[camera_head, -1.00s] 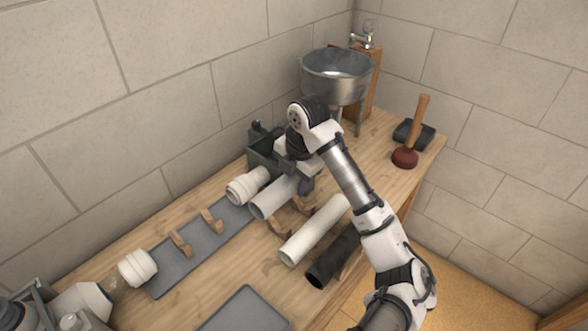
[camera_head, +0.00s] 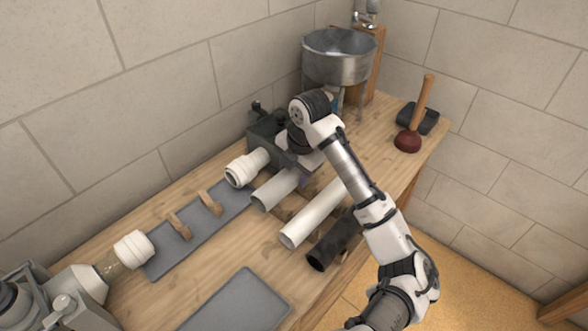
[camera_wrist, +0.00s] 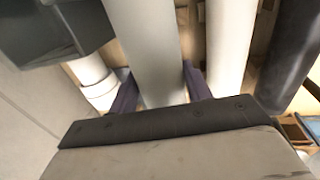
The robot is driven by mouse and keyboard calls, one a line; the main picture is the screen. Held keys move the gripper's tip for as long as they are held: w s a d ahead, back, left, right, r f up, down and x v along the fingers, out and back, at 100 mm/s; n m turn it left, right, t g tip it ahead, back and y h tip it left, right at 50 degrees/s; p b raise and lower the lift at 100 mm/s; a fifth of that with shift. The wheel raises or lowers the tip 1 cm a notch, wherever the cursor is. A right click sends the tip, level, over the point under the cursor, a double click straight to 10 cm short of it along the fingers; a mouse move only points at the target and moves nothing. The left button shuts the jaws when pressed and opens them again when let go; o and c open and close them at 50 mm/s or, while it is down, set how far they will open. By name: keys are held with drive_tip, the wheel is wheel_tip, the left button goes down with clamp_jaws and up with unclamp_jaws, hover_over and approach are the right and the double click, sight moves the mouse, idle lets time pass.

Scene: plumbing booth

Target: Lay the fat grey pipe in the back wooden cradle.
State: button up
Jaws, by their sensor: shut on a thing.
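My gripper (camera_head: 302,174) is shut on the fat grey pipe (camera_head: 273,191). In the wrist view the grey pipe (camera_wrist: 148,50) runs between the two dark purple fingers (camera_wrist: 160,88). A little of that cradle's wood (camera_head: 290,206) shows between the grey and white pipes. The rest is hidden under the pipe and arm, so I cannot tell whether the pipe touches it.
A white pipe (camera_head: 313,214) and a black pipe (camera_head: 332,247) lie in front. A white fitting (camera_head: 246,168) is close behind the grey pipe. Two wooden supports (camera_head: 210,203) stand on a grey mat (camera_head: 200,240). A metal bowl (camera_head: 338,60) and plunger (camera_head: 411,130) are farther back.

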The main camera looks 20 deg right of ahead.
drive_tip(key=shift+f+b, duration=2.1)
drive_tip(key=shift+f, duration=0.9)
drive_tip(key=o, duration=1.1)
drive_tip(key=r, duration=0.4)
drive_tip(key=s+d+r, duration=0.1)
drive_tip(key=r, duration=0.4)
drive_tip(key=s+r, duration=0.1)
drive_tip(key=r, duration=0.3)
drive_tip(key=shift+s+d+r, duration=0.15)
drive_tip(key=shift+d+r, duration=0.1)
drive_tip(key=shift+r, duration=0.1)
